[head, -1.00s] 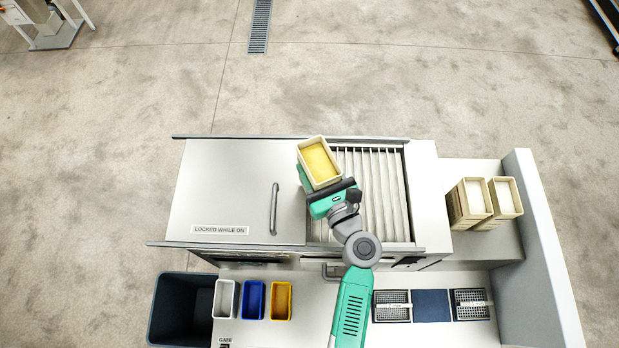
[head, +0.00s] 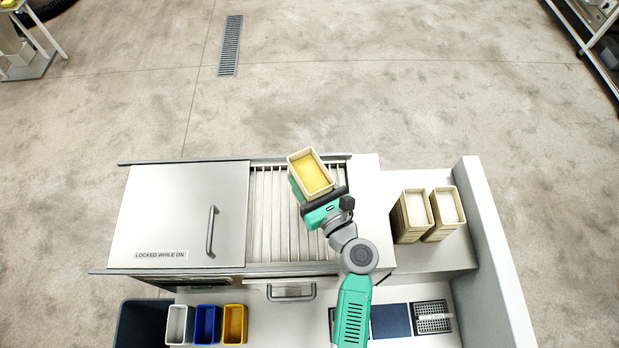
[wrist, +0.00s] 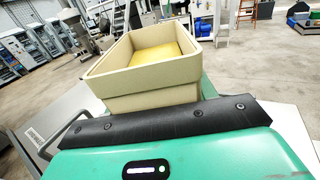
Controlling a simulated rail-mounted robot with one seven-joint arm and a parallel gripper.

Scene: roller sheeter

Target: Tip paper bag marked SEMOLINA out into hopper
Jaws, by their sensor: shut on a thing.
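My gripper (head: 318,198) is shut on an open-topped cream paper bag (head: 298,162) with yellow contents. The bag is held roughly upright above the slatted hopper opening (head: 268,215), over its right part. In the wrist view the bag (wrist: 140,80) stands just beyond the gripper's dark front edge, its mouth open and the yellow fill low inside. A green finger shows beside it; the other finger is mostly hidden. No marking on the bag can be read in these views.
A closed lid (head: 165,210) marked LOCKED WHILE ON lies left of the slats. Two rows of cream bags with white contents (head: 408,235) stand on the right shelf beside a pale wall (head: 490,250). White, blue and yellow bins (head: 235,325) sit at front left.

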